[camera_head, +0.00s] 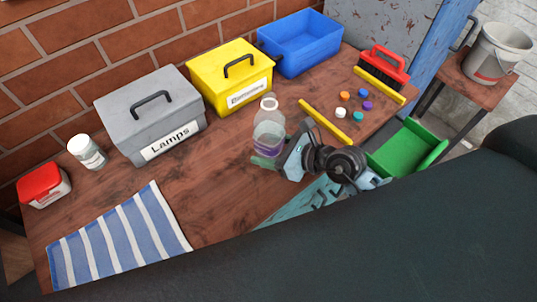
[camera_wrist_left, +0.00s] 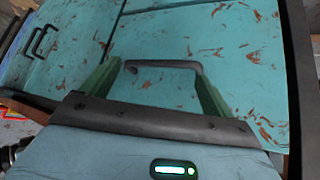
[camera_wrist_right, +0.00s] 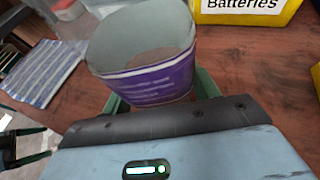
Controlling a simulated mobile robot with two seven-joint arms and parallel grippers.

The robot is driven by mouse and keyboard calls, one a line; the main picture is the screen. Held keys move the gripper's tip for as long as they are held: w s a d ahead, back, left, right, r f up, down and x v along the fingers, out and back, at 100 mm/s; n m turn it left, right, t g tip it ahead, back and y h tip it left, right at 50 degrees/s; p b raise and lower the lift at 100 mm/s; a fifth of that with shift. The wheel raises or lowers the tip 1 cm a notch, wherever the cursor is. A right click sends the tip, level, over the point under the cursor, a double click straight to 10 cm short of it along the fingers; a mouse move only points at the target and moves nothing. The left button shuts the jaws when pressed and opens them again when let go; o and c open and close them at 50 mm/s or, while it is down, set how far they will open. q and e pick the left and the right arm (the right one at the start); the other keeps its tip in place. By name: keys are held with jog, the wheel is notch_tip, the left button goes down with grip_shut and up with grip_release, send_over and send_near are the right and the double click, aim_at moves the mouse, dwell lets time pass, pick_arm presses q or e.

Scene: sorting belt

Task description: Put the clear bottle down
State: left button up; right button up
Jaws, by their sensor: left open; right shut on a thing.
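On the table (camera_head: 215,180) are a grey Lamps box (camera_head: 150,105), a yellow Batteries box (camera_head: 228,75), a blue bin (camera_head: 305,45), a striped cloth (camera_head: 118,240), a white jar (camera_head: 87,152), a red-lidded tub (camera_head: 43,185), yellow bars, several caps and a red brush (camera_head: 384,68). Bare wood lies left of the bottle.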

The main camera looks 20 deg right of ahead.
jog(key=shift+w+a, duration=0.15)
jog(key=shift+w, duration=0.05)
jog(key=shift+f+b, duration=0.35)
jog(key=shift+f, duration=1.4)
jog(key=shift+f, duration=0.15)
jog(key=o, duration=0.9)
jog(key=shift+s+d+r, duration=0.2)
jog(key=shift+r, duration=0.05)
jog(key=v, duration=1)
jog(key=shift+s+f, duration=0.1)
jog(key=shift+f, duration=0.05)
jog(key=shift+s+d+r, duration=0.4)
jog(key=shift+s, duration=0.05)
